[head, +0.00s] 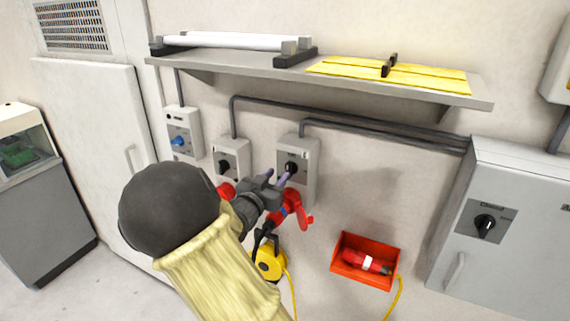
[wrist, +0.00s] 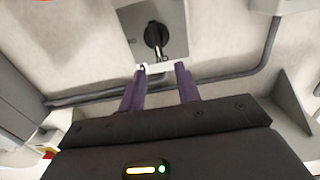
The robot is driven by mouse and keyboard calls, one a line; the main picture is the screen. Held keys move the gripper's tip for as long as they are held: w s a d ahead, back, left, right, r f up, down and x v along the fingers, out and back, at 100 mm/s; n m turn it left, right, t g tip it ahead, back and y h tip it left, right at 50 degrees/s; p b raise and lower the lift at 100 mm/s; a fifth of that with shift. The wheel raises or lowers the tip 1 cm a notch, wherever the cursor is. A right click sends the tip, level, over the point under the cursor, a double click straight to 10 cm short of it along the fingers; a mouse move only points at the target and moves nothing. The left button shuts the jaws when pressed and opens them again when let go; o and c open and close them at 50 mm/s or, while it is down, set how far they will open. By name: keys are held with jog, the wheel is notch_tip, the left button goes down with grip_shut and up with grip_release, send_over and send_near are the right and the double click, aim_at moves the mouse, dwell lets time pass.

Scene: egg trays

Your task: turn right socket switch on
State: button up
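The right socket box (head: 310,155) is a grey wall box with a black rotary switch (head: 291,168) on its front and red fittings (head: 300,212) below. My gripper (head: 276,177) is just in front of this box, its purple fingers pointing at the switch. In the wrist view, the black knob (wrist: 155,38) lies ahead, roughly in line with the gap between my fingertips (wrist: 161,67). The fingers are apart with nothing seen between them. I cannot tell whether they touch the knob. My arm hides part of the box's lower left.
A middle box (head: 230,158) with a black switch and a box with a blue knob (head: 182,133) are to the left. A shelf (head: 400,92) and conduits run above. A red bin (head: 345,270) and a grey cabinet (head: 510,225) are to the right. A yellow item (head: 268,264) hangs below.

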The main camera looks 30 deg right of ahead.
aim_at(287, 165)
jog(key=p+x, duration=0.1)
jog(key=x, duration=0.3)
jog(key=shift+w+d+r, duration=0.1)
jog(key=shift+w+d, duration=0.05)
jog(key=shift+d, duration=0.05)
jog(key=shift+w+d+p, duration=0.3)
jog(key=shift+w+d, duration=0.15)
jog(key=shift+d, duration=0.05)
grip_shut()
